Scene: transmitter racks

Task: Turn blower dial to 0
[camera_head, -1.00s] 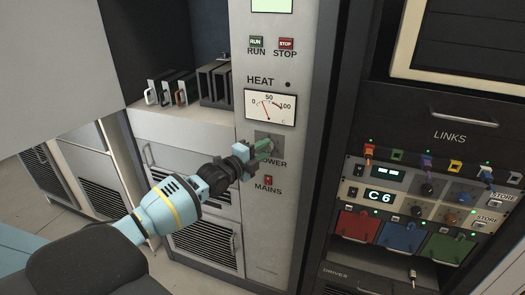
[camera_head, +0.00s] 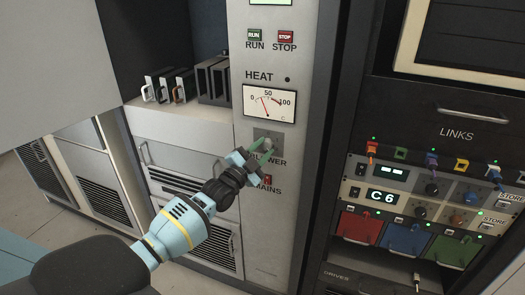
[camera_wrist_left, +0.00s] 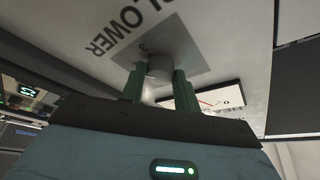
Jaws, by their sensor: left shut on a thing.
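The blower dial is a grey knob on a square grey plate (camera_head: 268,138) below the HEAT meter on the pale rack front. In the left wrist view the dial (camera_wrist_left: 160,68) sits between the two green fingers, in front of its plate (camera_wrist_left: 185,45). My left gripper (camera_head: 262,147) reaches up to it from below and is shut on the dial. The gripper covers part of the BLOWER label (camera_wrist_left: 128,28), which reads tilted in the wrist view. The dial's pointer and most of its scale are hidden. My right gripper is in neither view.
The HEAT meter (camera_head: 269,104) is just above the dial, and the red MAINS switch (camera_head: 267,181) is just below, close to my gripper. RUN (camera_head: 254,35) and STOP (camera_head: 286,36) buttons are higher up. The LINKS rack (camera_head: 445,150) stands to the right.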

